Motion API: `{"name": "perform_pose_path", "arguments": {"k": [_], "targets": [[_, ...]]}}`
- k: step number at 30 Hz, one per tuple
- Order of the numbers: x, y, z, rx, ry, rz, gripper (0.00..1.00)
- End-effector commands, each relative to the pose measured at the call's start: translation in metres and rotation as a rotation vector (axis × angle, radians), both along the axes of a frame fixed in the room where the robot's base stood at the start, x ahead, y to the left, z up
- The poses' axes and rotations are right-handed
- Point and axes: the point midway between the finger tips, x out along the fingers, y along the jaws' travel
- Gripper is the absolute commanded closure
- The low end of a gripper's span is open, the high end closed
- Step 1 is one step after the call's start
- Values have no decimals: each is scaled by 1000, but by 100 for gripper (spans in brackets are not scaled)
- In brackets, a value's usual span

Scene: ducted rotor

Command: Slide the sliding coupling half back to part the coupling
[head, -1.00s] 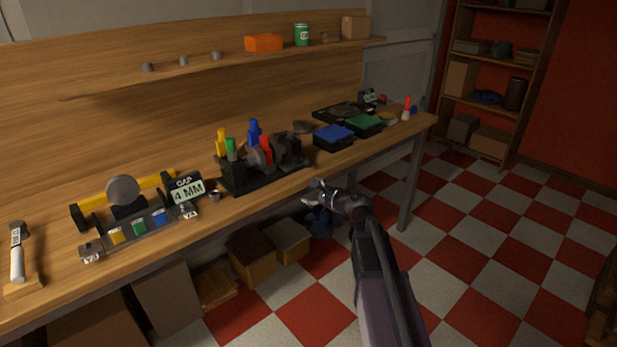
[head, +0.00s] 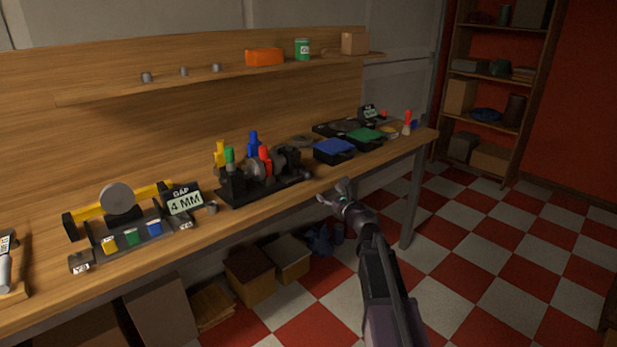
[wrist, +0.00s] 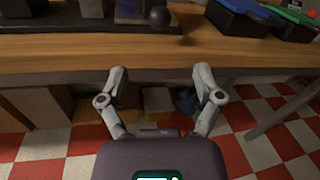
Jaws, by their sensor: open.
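The coupling rig sits on a black base (head: 262,191) in the middle of the workbench. It carries dark grey round coupling parts (head: 279,166) and upright pegs in yellow, green, blue and red. I cannot tell from here which half slides or whether the halves touch. My gripper (head: 334,193) is open and empty, in front of the bench's front edge and right of the rig. In the wrist view my gripper (wrist: 160,85) has its two fingers spread wide before the bench edge, with the base's lower part and a dark round knob (wrist: 159,17) beyond them.
Left of the rig stand a "GAP 4 MM" sign (head: 185,201) and a yellow gauge with coloured blocks. Blue (head: 334,147) and green (head: 364,136) boxes lie to the right. The bench edge (wrist: 60,58) runs across the wrist view. Cartons stand below; the floor at right is clear.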

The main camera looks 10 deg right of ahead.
Motion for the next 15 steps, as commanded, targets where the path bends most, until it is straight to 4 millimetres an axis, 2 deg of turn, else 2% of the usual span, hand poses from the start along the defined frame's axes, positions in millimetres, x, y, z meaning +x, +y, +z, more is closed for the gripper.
{"name": "perform_pose_path", "arguments": {"k": [8, 15], "targets": [[27, 8, 0, -1, 0, 2, 16], [61, 19, 0, -1, 0, 1, 16]]}}
